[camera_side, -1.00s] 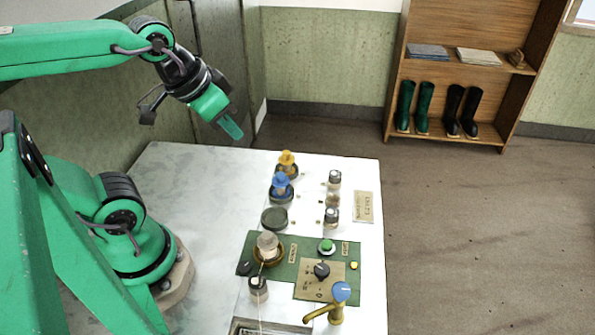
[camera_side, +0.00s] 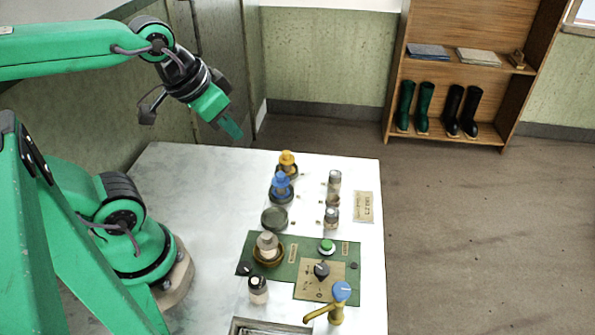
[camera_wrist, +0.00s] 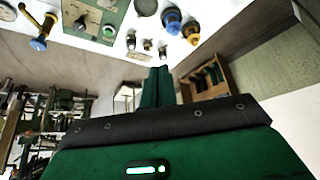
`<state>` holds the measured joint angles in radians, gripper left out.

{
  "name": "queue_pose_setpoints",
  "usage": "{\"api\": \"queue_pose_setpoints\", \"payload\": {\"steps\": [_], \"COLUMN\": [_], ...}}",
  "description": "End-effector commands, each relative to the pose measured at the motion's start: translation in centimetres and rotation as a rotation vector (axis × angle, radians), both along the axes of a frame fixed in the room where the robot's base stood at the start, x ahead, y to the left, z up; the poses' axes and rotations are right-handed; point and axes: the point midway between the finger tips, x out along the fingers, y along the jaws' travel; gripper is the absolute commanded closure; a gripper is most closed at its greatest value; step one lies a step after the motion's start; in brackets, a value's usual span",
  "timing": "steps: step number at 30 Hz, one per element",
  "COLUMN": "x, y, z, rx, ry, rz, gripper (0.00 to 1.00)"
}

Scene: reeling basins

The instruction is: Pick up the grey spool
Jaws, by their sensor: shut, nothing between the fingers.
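The grey spool (camera_side: 267,242) stands upright on a round brown holder (camera_side: 268,257) on the green panel in the side view. I cannot make it out clearly in the wrist view. My gripper (camera_side: 231,129) is up in the air beyond the far edge of the bench, well apart from the spool. In the wrist view its two green fingers (camera_wrist: 157,72) lie together with nothing between them.
A blue spool (camera_side: 281,184) and a yellow spool (camera_side: 287,161) stand behind an empty dark dish (camera_side: 275,218). Small jars (camera_side: 332,217) line the right side. A brass tap with a blue top (camera_side: 340,294) stands in front. The bench's left part is clear.

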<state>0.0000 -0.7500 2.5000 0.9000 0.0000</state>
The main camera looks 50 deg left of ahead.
Motion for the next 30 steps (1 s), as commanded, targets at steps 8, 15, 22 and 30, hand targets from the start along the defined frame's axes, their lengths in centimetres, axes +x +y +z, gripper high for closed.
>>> {"api": "queue_pose_setpoints", "payload": {"steps": [8,15,22,30], "x": [0.00,0.00,0.00,0.00], "y": [0.00,0.00,0.00,0.00], "z": [0.00,0.00,0.00,0.00], "rx": [0.000,0.000,0.000,0.000], "ry": [0.000,0.000,0.000,0.000], "rz": [0.000,0.000,0.000,0.000], "gripper": [1.00,0.98,0.53,0.51]}}
